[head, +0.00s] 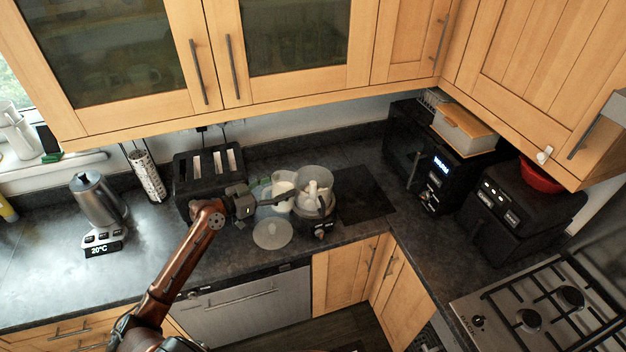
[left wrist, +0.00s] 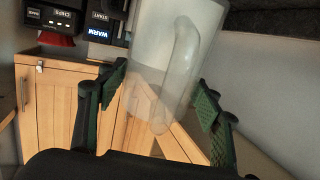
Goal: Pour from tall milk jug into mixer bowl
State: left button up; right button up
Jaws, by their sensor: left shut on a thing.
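The tall milk jug (head: 283,192) is clear, with white milk showing in it. In the head view it is beside the mixer bowl (head: 328,178), on its left, and looks roughly upright. My left gripper (head: 268,193) reaches it from the left and is shut on it. In the left wrist view the jug (left wrist: 190,45) stands between the green finger pads (left wrist: 160,95), its handle facing the camera. The clear mixer bowl sits on a dark base (head: 318,228) with a white part inside. I cannot tell whether the jug touches the counter. My right gripper is out of view.
A round clear lid (head: 272,234) lies on the counter in front of the jug. A black toaster (head: 186,172) is behind my left gripper. A kettle (head: 98,200) stands far left. A dark board (head: 362,194) lies right of the mixer. Wall cupboards (head: 300,40) hang above.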

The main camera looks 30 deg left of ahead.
aim_at(295, 174)
pick_arm(q)
jog(key=r, duration=0.1)
jog(key=w+r+g, duration=0.1)
jog(key=r, duration=0.1)
jog(key=shift+w+d+r+g+y, duration=0.15)
jog(key=shift+w+d+g+y, duration=0.15)
jog(key=shift+g, duration=0.1)
jog(key=w+g, duration=0.1)
jog(key=w+r+g+y, duration=0.1)
jog(key=w+d+g, duration=0.1)
jog(key=g, duration=0.1)
jog(key=shift+r+y, duration=0.25)
jog(key=shift+y, duration=0.15)
jog(key=shift+d+f, duration=0.1)
jog(key=shift+f, duration=0.05)
jog(key=shift+w+d+f+g+y, duration=0.15)
jog(key=shift+f+g+y, duration=0.1)
jog(key=shift+g, duration=0.4)
jog(key=shift+w+a+f+g+y, duration=0.1)
jog(key=shift+f+g+y, duration=0.2)
jog(key=shift+g, duration=0.4)
jog(key=shift+w+d+f+g+y, duration=0.15)
jog(key=shift+f+g+y, duration=0.1)
jog(key=shift+g, duration=0.4)
dwell(2.9)
jog(key=shift+w+r+g, duration=0.1)
jog(key=shift+r+g, duration=0.05)
jog(key=shift+g, duration=0.45)
dwell(0.8)
